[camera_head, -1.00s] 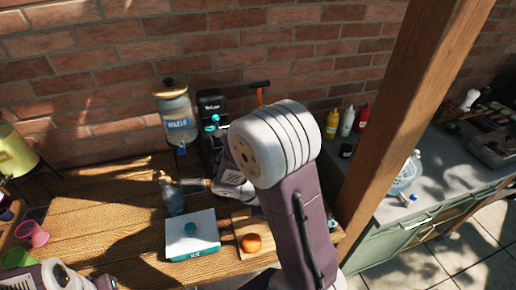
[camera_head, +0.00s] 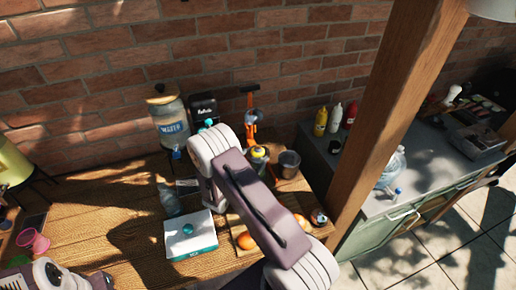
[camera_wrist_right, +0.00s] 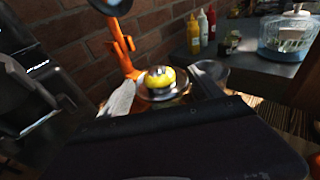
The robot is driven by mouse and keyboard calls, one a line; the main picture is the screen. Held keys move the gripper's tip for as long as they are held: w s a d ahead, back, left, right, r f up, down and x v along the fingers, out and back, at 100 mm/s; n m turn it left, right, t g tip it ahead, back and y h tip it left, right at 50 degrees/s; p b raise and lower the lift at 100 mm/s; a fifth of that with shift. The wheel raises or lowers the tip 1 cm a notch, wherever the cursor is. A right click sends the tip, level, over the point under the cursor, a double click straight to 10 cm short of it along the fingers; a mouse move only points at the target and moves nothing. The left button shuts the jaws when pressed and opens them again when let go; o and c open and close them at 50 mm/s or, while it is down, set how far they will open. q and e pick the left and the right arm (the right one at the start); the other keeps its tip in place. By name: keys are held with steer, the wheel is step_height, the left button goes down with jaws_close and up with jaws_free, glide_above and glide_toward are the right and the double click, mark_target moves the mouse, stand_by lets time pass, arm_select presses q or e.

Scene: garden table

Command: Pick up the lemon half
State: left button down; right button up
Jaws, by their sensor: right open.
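The yellow lemon half (camera_wrist_right: 160,77) shows in the right wrist view on a round metal-looking base in front of the orange press. In the head view it is a small yellow patch (camera_head: 258,153) just right of my right arm. My right gripper (camera_wrist_right: 162,82) is open, one finger on each side of the lemon half in that view; I cannot tell whether they touch it. In the head view my arm largely hides this gripper. Part of my left arm is at the lower left; its gripper fingers do not show.
The orange press (camera_head: 250,122) stands behind the lemon half. A dark cup (camera_head: 289,164) is close on its right. Orange fruit (camera_head: 246,240) lies nearer the front. A white box (camera_head: 190,237), bottle (camera_head: 170,202) and water dispenser (camera_head: 171,124) stand to the left.

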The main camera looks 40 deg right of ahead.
mark_target(255, 153)
steer(key=shift+w+d+r, duration=0.1)
steer(key=shift+w+d, duration=0.05)
steer(key=shift+d, duration=0.1)
steer(key=p+x, duration=0.2)
steer(key=x, duration=0.1)
steer(key=shift+w+d+r+p, duration=0.1)
steer(key=shift+w+d+p, duration=0.2)
steer(key=shift+w+d+f, duration=0.2)
steer(key=shift+d, duration=0.15)
steer(key=shift+a, duration=0.15)
steer(key=c, duration=1.4)
steer(key=shift+c, duration=0.9)
